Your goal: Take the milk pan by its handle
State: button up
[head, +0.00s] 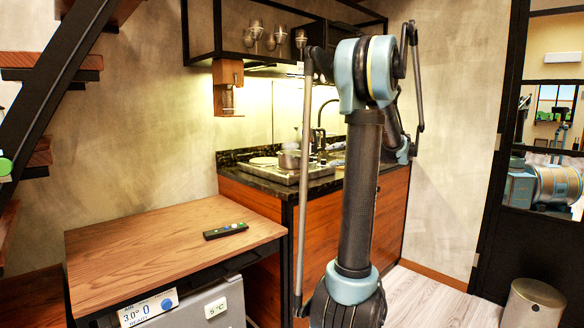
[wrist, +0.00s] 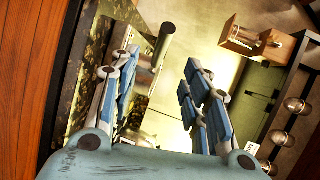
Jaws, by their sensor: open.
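The milk pan (head: 289,160), small and silvery, stands on the hob at the left of the kitchen counter in the head view. Its handle is hard to make out there. My gripper (wrist: 160,63) is open in the wrist view, with its blue-padded fingers apart. A dark cylinder (wrist: 167,37) shows between and beyond the fingertips; I cannot tell whether it is the pan's handle or part of the tap. I see no contact with it. In the head view my arm hides the gripper and part of the counter.
The hob (head: 262,171) sits on the dark counter (head: 318,186), with a black tap (head: 319,132) behind. A wooden wall holder (head: 228,80) and a shelf with glasses (head: 256,32) are above. A wooden table (head: 160,245) with a remote (head: 226,231) stands in front.

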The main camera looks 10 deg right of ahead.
aim_at(303, 159)
jog(key=shift+x, duration=7.15)
jog(key=shift+s+r, duration=0.1)
jog(key=shift+r, duration=0.15)
grip_shut()
